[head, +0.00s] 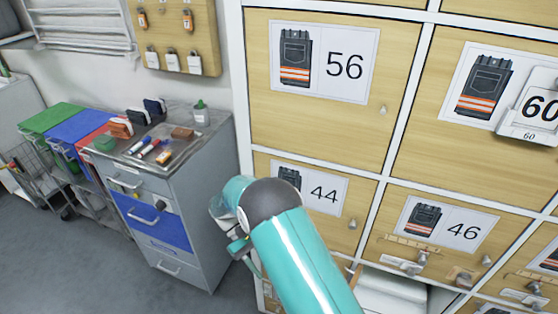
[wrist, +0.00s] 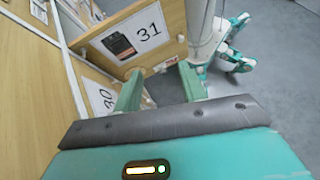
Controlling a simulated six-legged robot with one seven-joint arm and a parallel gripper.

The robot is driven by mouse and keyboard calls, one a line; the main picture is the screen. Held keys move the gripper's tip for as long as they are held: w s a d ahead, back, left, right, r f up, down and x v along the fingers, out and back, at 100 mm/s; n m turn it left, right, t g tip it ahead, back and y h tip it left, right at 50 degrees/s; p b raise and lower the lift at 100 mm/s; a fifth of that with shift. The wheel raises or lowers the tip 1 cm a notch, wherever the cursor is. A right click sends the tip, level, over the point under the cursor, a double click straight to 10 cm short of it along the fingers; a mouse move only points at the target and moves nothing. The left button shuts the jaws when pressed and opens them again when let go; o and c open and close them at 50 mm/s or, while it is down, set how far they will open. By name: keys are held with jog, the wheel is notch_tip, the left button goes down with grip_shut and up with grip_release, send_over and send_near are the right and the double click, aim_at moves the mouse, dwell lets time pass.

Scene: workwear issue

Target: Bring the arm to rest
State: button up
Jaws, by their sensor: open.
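My arm (head: 300,255) reaches up from the bottom of the head view, teal with a dark rounded joint, in front of the locker wall near the door marked 44. My gripper (wrist: 160,84) shows in the wrist view with its two green fingers apart and nothing between them. In the head view I cannot make out the fingers. I cannot tell whether the fingers touch anything.
Locker doors marked 56 (head: 320,105) and 46 (head: 445,228) fill the right. A white stack (head: 390,292) shows below them. A grey drawer cabinet (head: 195,185) with a tray of markers (head: 160,147) stands left, beside coloured bins (head: 80,130). The floor (head: 90,265) at lower left is clear.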

jog(key=s+d+r+m+t+y, duration=0.15)
jog(key=d+r, duration=0.25)
jog(key=r, duration=0.4)
jog(key=d+r+m+t+y, duration=0.1)
jog(key=d+r+t+y, duration=0.15)
jog(key=r, duration=0.45)
jog(key=s+d+r+m+t+y, duration=0.15)
jog(key=d+r, duration=0.25)
jog(key=r, duration=0.4)
jog(key=s+d+r+m+t+y, duration=0.2)
jog(key=s+d+r+m+t, duration=0.2)
jog(key=s+d+r+t, duration=0.4)
jog(key=s+d+r, duration=0.1)
jog(key=s+d, duration=0.1)
jog(key=s, duration=0.3)
jog(key=shift+s+r+y, duration=0.25)
jog(key=shift+s+y, duration=0.05)
jog(key=shift+y, duration=0.05)
